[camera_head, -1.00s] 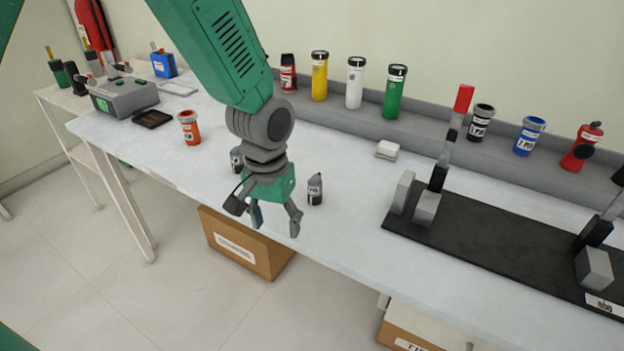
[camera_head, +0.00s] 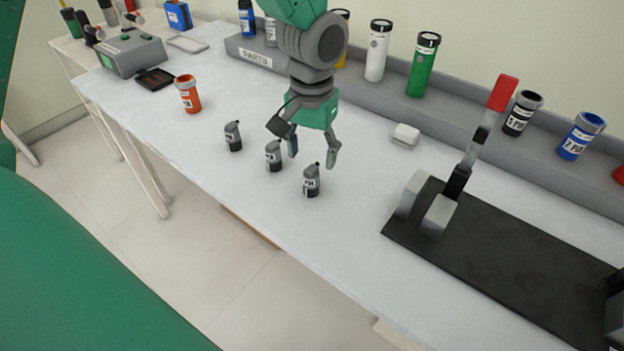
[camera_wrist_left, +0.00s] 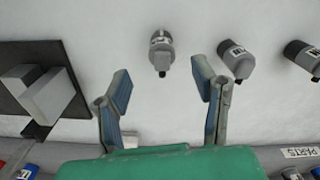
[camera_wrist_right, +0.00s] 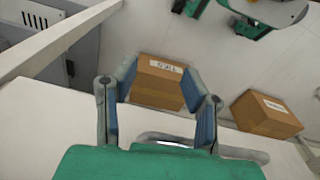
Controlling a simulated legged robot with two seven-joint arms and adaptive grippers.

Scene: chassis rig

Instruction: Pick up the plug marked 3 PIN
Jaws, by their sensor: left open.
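Three small grey plugs with black parts and labels stand in a row on the white table: a left one (camera_head: 233,136), a middle one (camera_head: 273,156) and a right, nearest one (camera_head: 311,181). Their label numbers are too small to read surely. My left gripper (camera_head: 312,152) is open and empty, pointing down just above and behind the nearest plug. In the left wrist view that plug (camera_wrist_left: 160,50) lies ahead of the gap between the fingers (camera_wrist_left: 164,90), apart from them. My right gripper (camera_wrist_right: 158,88) is open and empty, away from the plugs.
A black base (camera_head: 500,265) with a red-tipped lever (camera_head: 490,115) stands right of the plugs. A grey rail (camera_head: 380,105) with coloured canisters runs behind. An orange cup (camera_head: 188,95) stands left, a white block (camera_head: 405,135) behind. Boxes (camera_wrist_right: 160,80) sit below in the right wrist view.

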